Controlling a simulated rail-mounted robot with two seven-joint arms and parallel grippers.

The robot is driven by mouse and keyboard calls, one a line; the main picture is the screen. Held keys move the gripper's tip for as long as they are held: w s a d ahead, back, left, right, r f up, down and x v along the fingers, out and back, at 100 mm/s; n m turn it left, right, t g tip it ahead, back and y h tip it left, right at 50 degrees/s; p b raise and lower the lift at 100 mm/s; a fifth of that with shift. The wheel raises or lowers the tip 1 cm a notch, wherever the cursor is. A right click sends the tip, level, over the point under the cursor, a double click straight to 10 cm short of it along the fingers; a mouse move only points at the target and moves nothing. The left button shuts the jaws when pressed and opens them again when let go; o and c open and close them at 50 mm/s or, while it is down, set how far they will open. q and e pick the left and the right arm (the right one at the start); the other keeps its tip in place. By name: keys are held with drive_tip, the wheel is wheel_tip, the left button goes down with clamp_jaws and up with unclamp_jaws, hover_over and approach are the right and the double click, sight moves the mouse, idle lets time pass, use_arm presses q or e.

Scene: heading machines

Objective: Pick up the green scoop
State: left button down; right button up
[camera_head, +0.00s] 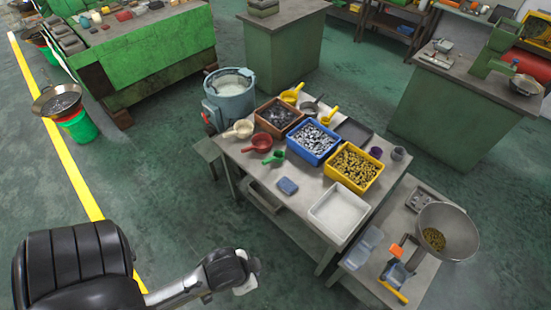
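The small green scoop (274,157) lies on the near left part of the grey work table (262,186), just in front of a red scoop (262,143). Nothing is holding it. At the bottom, a black and silver arm comes in from the left. Its end, where my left gripper (247,279) appears to be, is over the floor in front of the table, well short of the scoop. I cannot make out its fingers. My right gripper is not in view.
A cream scoop (241,129), yellow scoops (292,94), a blue bin (313,142), a yellow bin (354,167) and a brown bin (279,116) crowd the table. A black padded object (72,262) fills the lower left.

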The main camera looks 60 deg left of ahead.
use_arm(q)
drive_tip(key=c, duration=1.8)
unclamp_jaws()
drive_tip(key=o, duration=1)
drive_tip(key=shift+c, duration=0.2)
